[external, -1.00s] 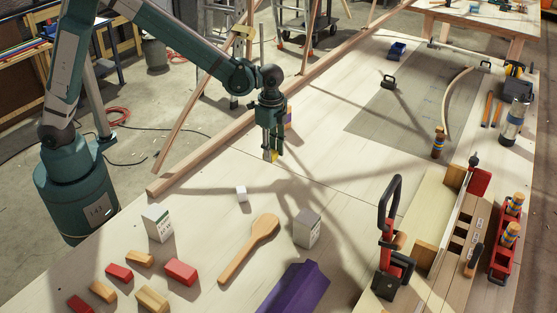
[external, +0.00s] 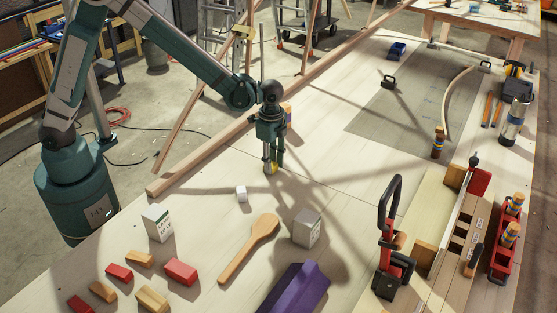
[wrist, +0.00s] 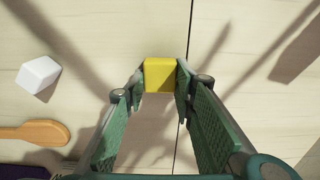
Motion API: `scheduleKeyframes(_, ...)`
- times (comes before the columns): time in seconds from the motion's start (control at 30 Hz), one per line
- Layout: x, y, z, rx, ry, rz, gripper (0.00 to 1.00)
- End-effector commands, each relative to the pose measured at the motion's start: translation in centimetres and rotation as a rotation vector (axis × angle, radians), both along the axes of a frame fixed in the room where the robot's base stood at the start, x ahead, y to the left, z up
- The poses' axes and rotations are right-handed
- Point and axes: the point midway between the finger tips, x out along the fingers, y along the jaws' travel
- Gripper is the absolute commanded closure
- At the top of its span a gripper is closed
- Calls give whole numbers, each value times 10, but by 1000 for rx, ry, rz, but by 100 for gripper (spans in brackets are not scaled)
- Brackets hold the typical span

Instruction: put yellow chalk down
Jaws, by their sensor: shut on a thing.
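The yellow chalk (wrist: 160,75) is a small yellow block between the two fingertips in the wrist view. My gripper (wrist: 160,80) is shut on it, with a fingertip on each side. In the external view my gripper (external: 272,169) points straight down at the pale bench, and the chalk shows as a small yellow patch (external: 270,169) at its tips. The chalk is low over the bench; I cannot tell whether it touches the surface.
A white cube (external: 241,194) lies left of my gripper, and a wooden spoon (external: 250,248) lies nearer the camera. A grey-white box (external: 307,228) stands to the right. A long wooden beam (external: 220,147) runs behind.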

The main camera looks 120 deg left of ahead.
Motion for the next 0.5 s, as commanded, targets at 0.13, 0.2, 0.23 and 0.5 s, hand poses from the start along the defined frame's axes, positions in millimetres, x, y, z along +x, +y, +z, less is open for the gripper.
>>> scheduleKeyframes(0.13, 0, 0, -2, 0, 0, 0, 86)
scheduleKeyframes(0.2, 0, 0, -1, 0, 0, 0, 86)
scheduleKeyframes(0.23, 0, 0, -1, 0, 0, 0, 86)
scheduleKeyframes(0.5, 0, 0, -5, 0, 0, 0, 69)
